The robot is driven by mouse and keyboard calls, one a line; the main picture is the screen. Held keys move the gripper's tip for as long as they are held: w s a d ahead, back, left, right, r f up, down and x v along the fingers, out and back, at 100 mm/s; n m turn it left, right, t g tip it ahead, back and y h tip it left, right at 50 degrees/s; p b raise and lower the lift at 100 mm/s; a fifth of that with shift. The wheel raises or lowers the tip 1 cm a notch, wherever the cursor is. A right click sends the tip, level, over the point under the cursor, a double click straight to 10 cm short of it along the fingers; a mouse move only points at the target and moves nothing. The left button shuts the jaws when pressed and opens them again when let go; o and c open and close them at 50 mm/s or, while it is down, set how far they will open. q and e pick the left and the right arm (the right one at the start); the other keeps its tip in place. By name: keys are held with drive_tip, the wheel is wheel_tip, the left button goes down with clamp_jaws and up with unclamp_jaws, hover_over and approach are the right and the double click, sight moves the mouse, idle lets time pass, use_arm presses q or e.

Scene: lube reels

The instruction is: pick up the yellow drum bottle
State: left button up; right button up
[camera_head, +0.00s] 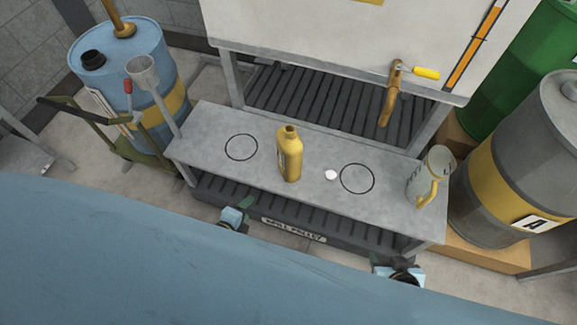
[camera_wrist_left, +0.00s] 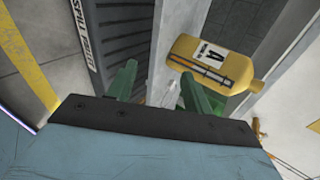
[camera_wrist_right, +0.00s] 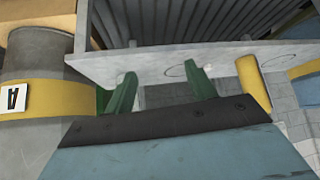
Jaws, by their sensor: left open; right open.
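The yellow drum bottle (camera_head: 289,157) stands upright on the grey bench (camera_head: 215,170), between two drawn black circles. In the left wrist view the bottle (camera_wrist_left: 215,62) shows its label with an "A", just beyond my left gripper's fingers. My left gripper (camera_head: 240,208) is open and empty, in front of the bench, left of and nearer than the bottle. Its green fingers (camera_wrist_left: 158,72) are apart in the left wrist view. My right gripper (camera_head: 390,264) is low at the front right of the bench, mostly hidden. Its fingers (camera_wrist_right: 160,70) are apart and empty in the right wrist view.
A pale jug with a yellow handle (camera_head: 430,178) stands at the bench's right end. A small white object (camera_head: 331,175) lies right of the bottle. A grey drum (camera_head: 500,170) stands right, a blue drum (camera_head: 130,75) left.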

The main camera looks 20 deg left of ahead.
use_arm(q)
drive_tip(key=w+r+m+t+h+b, duration=0.1)
drive_tip(key=w+r+m+t+b, duration=0.2)
drive_tip(key=w+m+b, duration=0.3)
drive_tip(key=m+t+h+b, duration=0.3)
drive_tip(key=m+b, duration=0.3)
drive_tip(key=m, duration=0.7)
approach(286, 135)
drive_tip(key=shift+m, duration=0.3)
drive_tip(key=x, duration=0.5)
drive_tip(key=shift+w, duration=0.15)
drive_tip(key=shift+x, duration=0.85)
drive_tip(key=x, duration=0.3)
drive_tip(key=shift+w+d+r, duration=0.1)
drive_tip(key=shift+w+d, duration=0.05)
drive_tip(key=shift+w, duration=0.15)
drive_tip(key=shift+w+d, duration=0.15)
drive_tip(key=shift+w, duration=0.35)
clamp_jaws()
use_arm(e)
drive_tip(key=w+a+r+t+y, duration=0.1)
drive_tip(key=w+r+t, duration=0.1)
drive_tip(key=r, duration=0.7)
drive_tip(key=w+a+r+t, duration=0.1)
drive_tip(key=w+r+t, duration=0.1)
drive_tip(key=r, duration=0.7)
drive_tip(key=shift+w+r+t+y, duration=0.3)
drive_tip(key=shift+w+t+y, duration=0.1)
drive_tip(key=shift+t, duration=0.5)
